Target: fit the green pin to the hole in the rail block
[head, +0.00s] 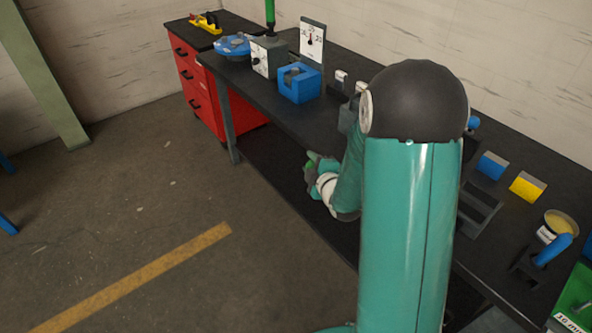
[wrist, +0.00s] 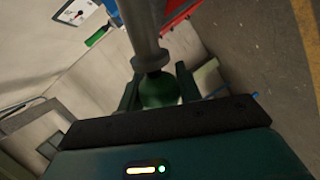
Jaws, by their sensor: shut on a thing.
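My gripper (head: 318,167) is out over the front edge of the dark workbench, low and to the left of my arm. In the wrist view my gripper (wrist: 158,92) is shut on the green pin (wrist: 160,92), whose rounded green end sits between the fingers. A grey shaft with a collar (wrist: 145,35) extends from it, away from the palm. In the head view only a small bit of green (head: 310,164) shows at the fingertips. I cannot pick out the rail block for certain; my arm hides part of the bench.
On the workbench (head: 290,115) stand a blue open block (head: 299,84), a pale box with a dial (head: 268,57) and an upright gauge plate (head: 312,40).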

